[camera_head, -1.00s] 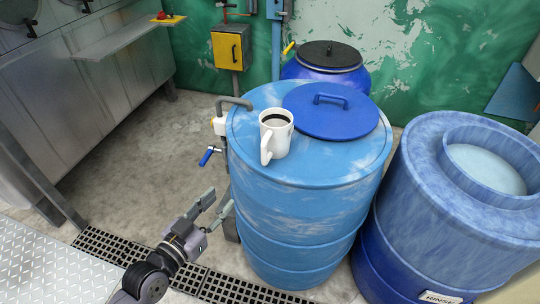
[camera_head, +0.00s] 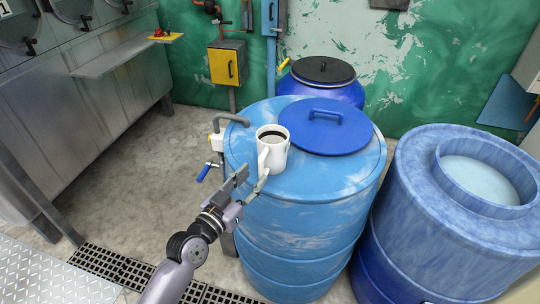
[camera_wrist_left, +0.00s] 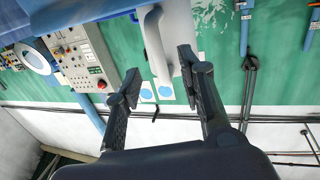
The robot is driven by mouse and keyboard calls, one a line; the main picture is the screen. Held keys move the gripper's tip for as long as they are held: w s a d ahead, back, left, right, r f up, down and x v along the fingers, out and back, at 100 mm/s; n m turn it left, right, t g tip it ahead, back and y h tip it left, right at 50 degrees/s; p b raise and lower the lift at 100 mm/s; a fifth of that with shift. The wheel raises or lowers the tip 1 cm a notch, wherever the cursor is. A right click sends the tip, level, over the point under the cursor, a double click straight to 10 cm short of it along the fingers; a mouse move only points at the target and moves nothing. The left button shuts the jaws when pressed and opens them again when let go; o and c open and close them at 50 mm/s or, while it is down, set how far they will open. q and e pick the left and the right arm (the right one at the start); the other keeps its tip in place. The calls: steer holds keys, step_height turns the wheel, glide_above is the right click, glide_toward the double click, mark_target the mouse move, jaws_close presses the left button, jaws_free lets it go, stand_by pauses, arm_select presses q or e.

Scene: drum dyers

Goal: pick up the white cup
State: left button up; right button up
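The white cup (camera_head: 273,150) stands upright on top of the light blue drum (camera_head: 300,184), near its left edge, with dark content inside. Its handle points toward the front left. My left gripper (camera_head: 251,178) is just in front of the handle, at about the drum's rim. Its two fingers are spread apart. In the left wrist view the cup's handle (camera_wrist_left: 154,40) shows between and beyond the open fingertips (camera_wrist_left: 159,75), with gaps on both sides and no clear contact. My right gripper is not in view.
A blue lid (camera_head: 325,130) with a handle lies behind the cup. A pipe and tap with a blue lever (camera_head: 204,172) are left of the drum. A mottled blue drum (camera_head: 440,220) stands right, and a black-lidded drum (camera_head: 322,70) behind. Open floor lies left.

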mark_target(261, 168)
arm_select(q)
steer(key=x, duration=0.5)
steer(key=shift+w+f+p, duration=0.1)
steer(key=shift+p, duration=0.25)
steer(key=shift+c, duration=0.6)
jaws_close()
